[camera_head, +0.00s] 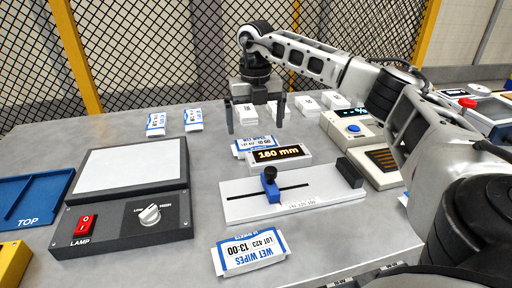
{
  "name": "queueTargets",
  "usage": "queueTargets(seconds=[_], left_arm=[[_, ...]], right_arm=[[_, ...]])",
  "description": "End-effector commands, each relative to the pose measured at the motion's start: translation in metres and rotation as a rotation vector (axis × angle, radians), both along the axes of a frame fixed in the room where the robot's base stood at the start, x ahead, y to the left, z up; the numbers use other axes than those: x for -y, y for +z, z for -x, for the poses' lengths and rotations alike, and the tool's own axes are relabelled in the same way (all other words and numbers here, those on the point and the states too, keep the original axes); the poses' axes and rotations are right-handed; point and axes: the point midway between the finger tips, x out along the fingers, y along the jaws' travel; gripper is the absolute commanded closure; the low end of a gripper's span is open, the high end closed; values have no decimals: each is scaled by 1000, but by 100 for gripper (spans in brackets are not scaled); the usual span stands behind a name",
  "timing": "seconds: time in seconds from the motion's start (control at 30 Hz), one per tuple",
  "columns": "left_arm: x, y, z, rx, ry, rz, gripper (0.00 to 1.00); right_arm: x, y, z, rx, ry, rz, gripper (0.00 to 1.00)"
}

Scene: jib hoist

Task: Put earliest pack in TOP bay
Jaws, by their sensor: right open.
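A blue tray marked TOP (28,222) is at the left edge, cut off by the frame; the part in view looks empty. A white and blue wet wipes pack (250,256), printed LOT 423 and 13:00, lies at the front. Another pack (254,145) lies behind the 180 mm display; its print is too small to read. Two packs, a left one (155,124) and a right one (193,120), lie at the back left. Several white packs (305,104) lie at the back, partly hidden. My right gripper (256,118) is open, pointing down above the back packs, apparently empty.
A lamp box (125,200) with white panel, red switch and knob stands left of centre. A slide gauge (300,195) with blue slider and a 180 mm display (279,155) fill the middle. A device with a blue button (353,128) stands right. Mesh fence stands behind.

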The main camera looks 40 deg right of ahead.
Motion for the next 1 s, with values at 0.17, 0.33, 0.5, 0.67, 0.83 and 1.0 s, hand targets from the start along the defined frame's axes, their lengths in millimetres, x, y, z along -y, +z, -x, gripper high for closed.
queueTargets(seconds=[0.17, 0.33, 0.5, 0.67, 0.83, 1.0], left_arm=[[0, 3, 0, 1, 0, -2, 64], [-1, 5, 0, 1, -1, -8, 64], [-1, 3, 0, -2, -1, -10, 64], [-1, 2, 1, -2, -1, -10, 64], [-1, 2, 1, -3, 0, -10, 64], [-1, 2, 1, -4, -1, -9, 64]], right_arm=[[1, -17, 2, -4, 0, 0, 0], [1, -43, 2, -4, -1, 0, 0], [1, -53, 2, -1, 0, 0, 0], [1, -53, 2, 0, 0, 0, 0], [1, -53, 2, 0, 0, 0, 28], [0, -53, 1, 0, 0, -1, 32]])
